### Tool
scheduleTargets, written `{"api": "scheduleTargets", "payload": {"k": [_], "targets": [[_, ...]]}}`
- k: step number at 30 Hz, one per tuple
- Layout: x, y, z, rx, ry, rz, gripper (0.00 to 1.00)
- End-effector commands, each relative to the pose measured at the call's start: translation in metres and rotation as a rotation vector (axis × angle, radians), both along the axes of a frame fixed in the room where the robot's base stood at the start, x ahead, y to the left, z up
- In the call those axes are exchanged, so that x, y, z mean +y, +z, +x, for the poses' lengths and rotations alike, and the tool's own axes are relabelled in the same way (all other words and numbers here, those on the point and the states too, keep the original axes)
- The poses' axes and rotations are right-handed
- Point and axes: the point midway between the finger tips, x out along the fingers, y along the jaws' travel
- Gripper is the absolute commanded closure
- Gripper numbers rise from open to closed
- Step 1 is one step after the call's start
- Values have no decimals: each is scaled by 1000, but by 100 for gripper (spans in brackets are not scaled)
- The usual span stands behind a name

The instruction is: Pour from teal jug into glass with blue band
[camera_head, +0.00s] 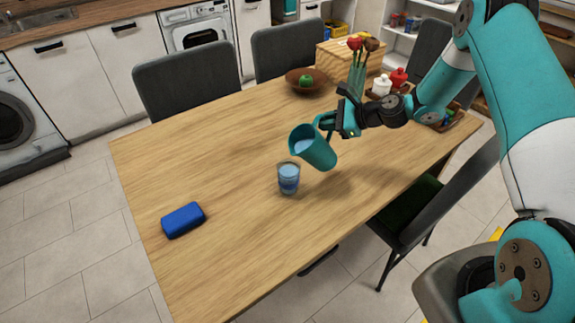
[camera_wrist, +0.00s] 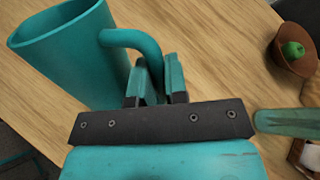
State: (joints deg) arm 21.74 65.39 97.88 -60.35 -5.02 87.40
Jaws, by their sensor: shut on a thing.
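The teal jug (camera_head: 317,150) is held above the table, tilted with its mouth toward the left, and pale blue liquid shows inside it. My gripper (camera_head: 338,124) is shut on the jug's handle. In the wrist view the jug (camera_wrist: 72,55) fills the upper left, and my gripper (camera_wrist: 157,82) closes on the lower part of its handle. The glass with blue band (camera_head: 288,179) stands upright on the table, just below and left of the jug. Bluish content shows in the glass. No stream between jug and glass can be made out.
A blue case (camera_head: 183,220) lies at the table's (camera_head: 225,165) near left. A brown bowl (camera_head: 306,85) with a green fruit stands at the back. A vase of flowers (camera_head: 357,75), a white pot (camera_head: 381,86) and a red pot (camera_head: 398,78) stand behind my gripper. The table's left half is mostly clear.

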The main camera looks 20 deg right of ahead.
Motion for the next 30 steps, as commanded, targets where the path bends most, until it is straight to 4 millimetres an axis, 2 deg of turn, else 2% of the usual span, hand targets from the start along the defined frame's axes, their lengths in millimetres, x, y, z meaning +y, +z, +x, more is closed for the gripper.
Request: {"api": "scheduleTargets", "payload": {"k": [12, 30], "targets": [[3, 9, 0, -5, 2, -23, 100], [2, 9, 0, -8, 1, -60, 100]]}}
